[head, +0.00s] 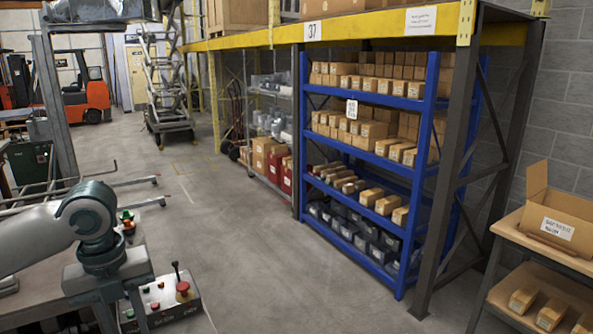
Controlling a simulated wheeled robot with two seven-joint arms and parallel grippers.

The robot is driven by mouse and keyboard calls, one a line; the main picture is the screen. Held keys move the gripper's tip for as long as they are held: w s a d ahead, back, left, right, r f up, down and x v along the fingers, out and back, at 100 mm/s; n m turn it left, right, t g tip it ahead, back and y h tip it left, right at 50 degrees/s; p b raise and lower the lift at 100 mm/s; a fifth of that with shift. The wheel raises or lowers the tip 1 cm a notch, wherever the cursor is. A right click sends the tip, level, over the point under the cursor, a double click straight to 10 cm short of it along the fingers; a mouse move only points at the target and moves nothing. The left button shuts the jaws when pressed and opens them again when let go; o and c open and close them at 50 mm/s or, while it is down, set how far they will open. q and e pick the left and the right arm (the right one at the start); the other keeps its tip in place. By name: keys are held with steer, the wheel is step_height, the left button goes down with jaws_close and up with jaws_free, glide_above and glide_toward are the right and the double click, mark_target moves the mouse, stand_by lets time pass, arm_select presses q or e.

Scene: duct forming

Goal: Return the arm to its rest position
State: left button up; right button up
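My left arm comes in from the left edge, with its grey and teal wrist pointing down. My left gripper (124,314) hangs at the lower left, above the end of a workbench and beside a control box (172,302). Its fingers point down with a gap between them, and I see nothing held there. The fingertips are close to the bottom edge of the picture. My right arm and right gripper are not in view.
A blue shelf (372,160) with boxes stands right of centre under a yellow rack beam (345,30). A side table (545,245) with an open carton (560,222) is at the right. An orange forklift (85,98) stands far back. The concrete floor (235,235) between is clear.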

arm_select(q)
steer(key=s+d+f+n+t+h, duration=0.2)
steer(key=s+d+f+n, duration=0.2)
steer(key=d+f+n, duration=0.6)
steer(key=s+d+f+n+t+h, duration=0.1)
steer(key=s+d+f+n+h, duration=0.25)
steer(key=d+f, duration=0.8)
steer(key=s+a+f+n+y, duration=0.3)
steer(key=s+a+f+n, duration=0.35)
steer(key=s, duration=0.25)
steer(key=s+a+f+n+y, duration=0.2)
steer(key=s+a+f+n, duration=0.4)
steer(key=s+a+n, duration=0.25)
step_height(320, 180, down, 32)
steer(key=f+m+b, duration=0.1)
steer(key=b, duration=0.4)
steer(key=s+a+f+g+b, duration=0.2)
steer(key=s+f+b, duration=0.3)
steer(key=s+f, duration=1.4)
step_height(320, 180, down, 4)
steer(key=shift+s+a, duration=0.2)
steer(key=shift+a, duration=0.05)
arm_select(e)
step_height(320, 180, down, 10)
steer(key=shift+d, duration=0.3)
arm_select(q)
steer(key=shift+y, duration=0.25)
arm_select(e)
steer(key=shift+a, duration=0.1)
